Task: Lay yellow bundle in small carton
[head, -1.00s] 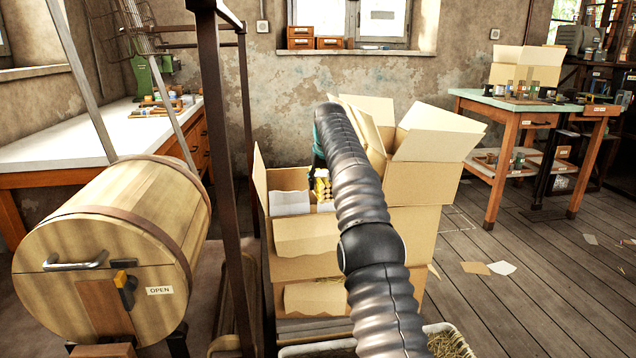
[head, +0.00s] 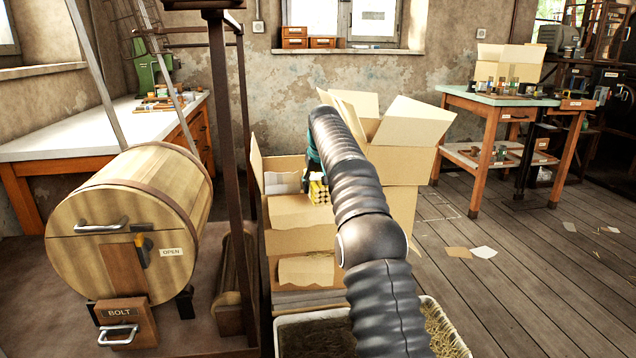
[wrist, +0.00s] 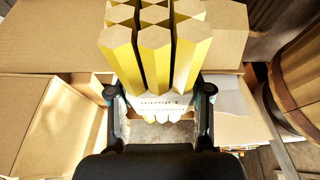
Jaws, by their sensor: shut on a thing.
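The yellow bundle is a cluster of six-sided yellow sticks (wrist: 150,55) with a pale paper band. In the wrist view its stick ends point towards the top of the picture. My gripper (wrist: 160,100) is shut on it at the band, one finger on each side. In the head view the bundle (head: 319,192) shows beside my dark ribbed arm, at the open top of the lower left carton (head: 300,240). My arm hides part of this carton and most of the gripper. I cannot tell whether the bundle touches the carton.
A taller open carton (head: 402,165) with raised flaps stands directly right of the lower one. A wooden barrel (head: 130,215) and a dark metal post (head: 228,150) stand left. A straw-filled tray (head: 440,330) lies in front. The right floor is mostly clear.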

